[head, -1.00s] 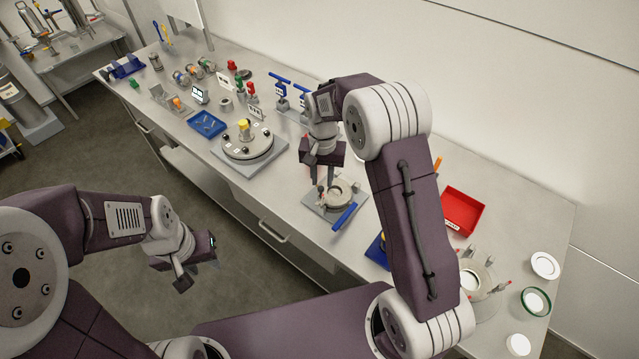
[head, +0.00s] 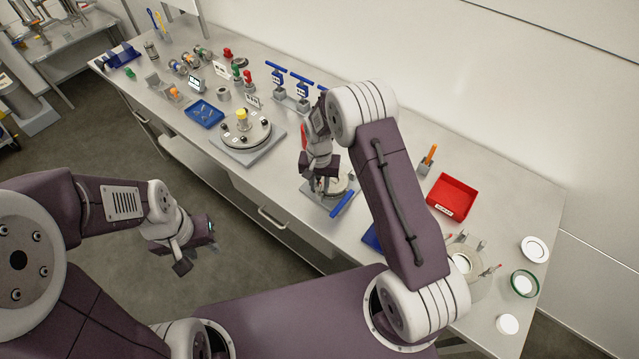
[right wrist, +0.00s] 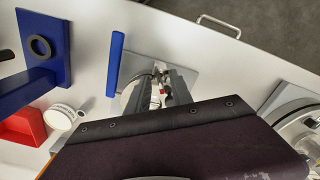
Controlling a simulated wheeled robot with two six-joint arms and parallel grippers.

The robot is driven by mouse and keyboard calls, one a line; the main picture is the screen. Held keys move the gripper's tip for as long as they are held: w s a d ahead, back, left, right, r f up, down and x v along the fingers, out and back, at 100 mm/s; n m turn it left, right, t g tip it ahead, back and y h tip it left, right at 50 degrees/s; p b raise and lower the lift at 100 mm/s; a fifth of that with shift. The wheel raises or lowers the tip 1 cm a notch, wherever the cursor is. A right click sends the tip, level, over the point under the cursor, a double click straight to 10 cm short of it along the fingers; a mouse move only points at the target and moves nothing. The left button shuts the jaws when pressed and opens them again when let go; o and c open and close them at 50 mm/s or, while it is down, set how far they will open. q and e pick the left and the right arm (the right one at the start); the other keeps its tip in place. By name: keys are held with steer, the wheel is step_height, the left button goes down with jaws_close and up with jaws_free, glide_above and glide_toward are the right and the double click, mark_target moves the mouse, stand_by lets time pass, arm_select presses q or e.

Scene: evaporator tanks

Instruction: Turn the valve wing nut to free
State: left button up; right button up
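A round metal valve fixture (head: 346,183) with a blue lever (head: 343,203) sits on a grey square plate on the bench. My right gripper (head: 322,184) points down over its left part. In the right wrist view, the two dark fingers of the right gripper (right wrist: 162,88) stand apart on either side of small metal and red parts (right wrist: 161,76). The wing nut itself cannot be made out clearly there, nor whether the fingers touch it. The blue lever (right wrist: 115,64) lies to the left of the fingers. My left gripper (head: 198,250) is open and empty over the floor, off the bench front.
A round flanged lid (head: 246,138) with a yellow knob stands left of the fixture. Blue-handled valves (head: 290,92) stand behind. A red tray (head: 452,197), an orange-handled tool (head: 430,157) and a clamped vessel (head: 462,263) are to the right. A blue tray (head: 205,114) lies further left.

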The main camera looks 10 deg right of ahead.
jaws_close()
steer(key=shift+n, duration=0.3)
steer(key=n+b, duration=0.1)
steer(key=n, duration=0.8)
steer(key=shift+b, duration=0.35)
steer(key=n, duration=0.3)
steer(key=shift+n, duration=0.4)
steer(key=n+b, duration=0.1)
steer(key=n, duration=0.5)
steer(key=shift+r, duration=0.1)
steer(key=n, duration=0.7)
